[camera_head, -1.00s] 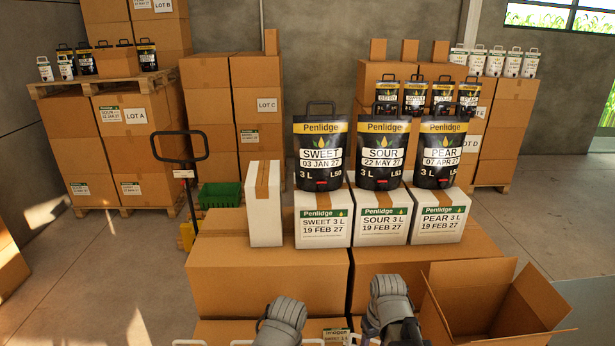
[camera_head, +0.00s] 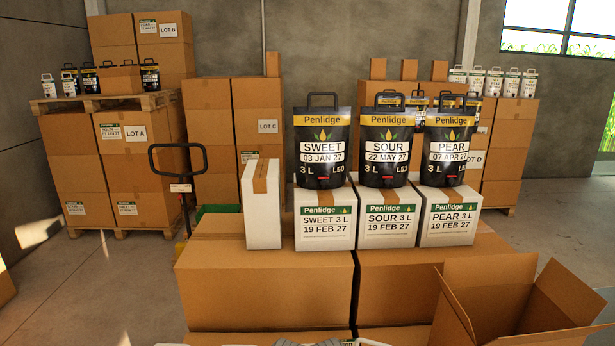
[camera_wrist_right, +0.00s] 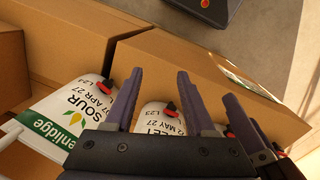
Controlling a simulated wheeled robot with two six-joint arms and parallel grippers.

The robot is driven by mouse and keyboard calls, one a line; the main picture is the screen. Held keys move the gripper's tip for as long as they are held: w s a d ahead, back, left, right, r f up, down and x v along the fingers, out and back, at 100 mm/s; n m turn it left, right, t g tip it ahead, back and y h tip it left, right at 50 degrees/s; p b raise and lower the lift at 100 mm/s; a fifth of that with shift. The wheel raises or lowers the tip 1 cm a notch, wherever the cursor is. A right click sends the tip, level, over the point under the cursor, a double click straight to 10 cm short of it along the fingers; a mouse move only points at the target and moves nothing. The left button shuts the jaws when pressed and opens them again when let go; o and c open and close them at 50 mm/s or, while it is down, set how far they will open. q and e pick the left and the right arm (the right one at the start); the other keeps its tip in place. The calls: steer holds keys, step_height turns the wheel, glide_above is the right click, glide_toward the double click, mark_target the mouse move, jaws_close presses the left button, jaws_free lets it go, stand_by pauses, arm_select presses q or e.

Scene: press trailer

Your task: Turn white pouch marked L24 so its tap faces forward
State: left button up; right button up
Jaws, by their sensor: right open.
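In the right wrist view a white pouch (camera_wrist_right: 76,117) marked SOUR, which seems to read L24, stands at the left. Its red and black tap (camera_wrist_right: 107,84) shows on the label side. My right gripper (camera_wrist_right: 155,82) is open, with its fingers over a second white pouch (camera_wrist_right: 152,118) that seems to read L23. It holds nothing. Dark fingers at the right edge (camera_wrist_right: 252,118) look like my left gripper; their opening is unclear. A third white pouch there is mostly hidden. In the head view only tops of the pouches show at the bottom edge.
Three black pouches (camera_head: 322,148) stand on white cartons (camera_head: 325,217) on big brown boxes (camera_head: 265,290). A tall white carton (camera_head: 262,205) stands left of them. An open brown box (camera_head: 515,305) is at the lower right. Brown boxes (camera_wrist_right: 205,80) lie around the white pouches.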

step_height(320, 180, up, 18)
steer(key=m+y+p, duration=0.1)
steer(key=m+p, duration=1.8)
steer(key=m, duration=0.2)
glide_above(376, 342)
steer(key=shift+w+r, duration=0.1)
steer(key=shift+r, duration=0.1)
steer(key=m, duration=0.4)
steer(key=shift+m, duration=0.5)
step_height(376, 342, down, 10)
steer(key=b, duration=1)
steer(key=shift+f, duration=0.1)
steer(key=shift+c, duration=0.2)
jaws_close()
